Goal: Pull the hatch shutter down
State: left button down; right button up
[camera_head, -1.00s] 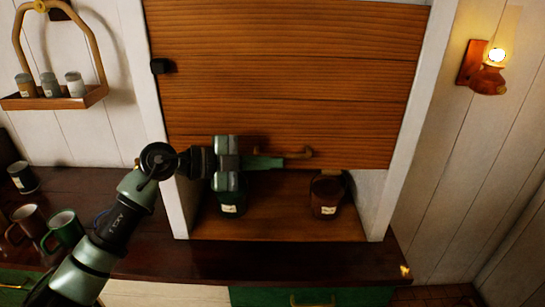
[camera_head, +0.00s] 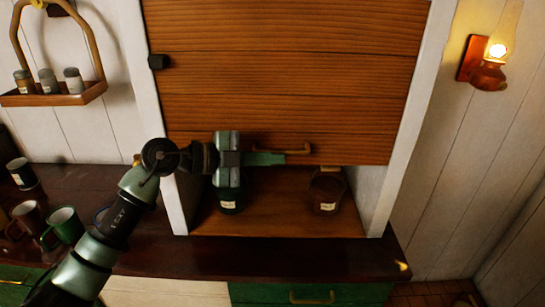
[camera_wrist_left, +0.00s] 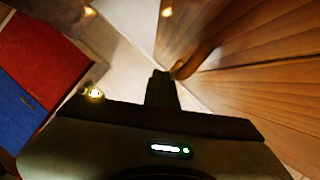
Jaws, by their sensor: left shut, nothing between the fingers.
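The hatch shutter (camera_head: 290,80) is a panel of brown wooden planks between white side posts. It is partly down, with its lower edge above the counter and an open gap below. A curved brass-coloured handle (camera_head: 298,150) sits near its lower edge. My left gripper (camera_head: 268,158) is shut and empty, its fingertips at the handle's left end. In the left wrist view, the fingers (camera_wrist_left: 162,88) are beside the handle (camera_wrist_left: 200,58); whether they touch it I cannot tell. My right gripper is not in view.
A green-lidded jar (camera_head: 231,198) and a brown jar (camera_head: 326,192) stand in the gap under the shutter. Mugs (camera_head: 64,226) stand on the counter at left. A shaker rack (camera_head: 55,97) hangs at upper left, and a lit lamp (camera_head: 489,66) at upper right.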

pick_arm(q)
jog(key=shift+w+d+r, duration=0.15)
jog(key=shift+w, duration=0.1)
dwell(0.6)
jog(key=c, duration=1.8)
grip_release()
jog(key=shift+o, duration=0.2)
jog(key=shift+w+a+p, duration=0.1)
jog(key=shift+a+p, duration=0.5)
jog(key=shift+a, duration=0.15)
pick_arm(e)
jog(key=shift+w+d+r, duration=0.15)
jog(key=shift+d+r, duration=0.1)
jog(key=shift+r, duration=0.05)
pick_arm(q)
jog(key=f+v, duration=0.1)
jog(key=v, duration=0.5)
jog(key=shift+r+p, duration=0.2)
jog(key=shift+p, duration=0.25)
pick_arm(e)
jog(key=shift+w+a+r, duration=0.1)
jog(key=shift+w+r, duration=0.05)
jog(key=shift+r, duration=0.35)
pick_arm(q)
jog(key=shift+w+a, duration=0.1)
jog(key=shift+w, duration=0.1)
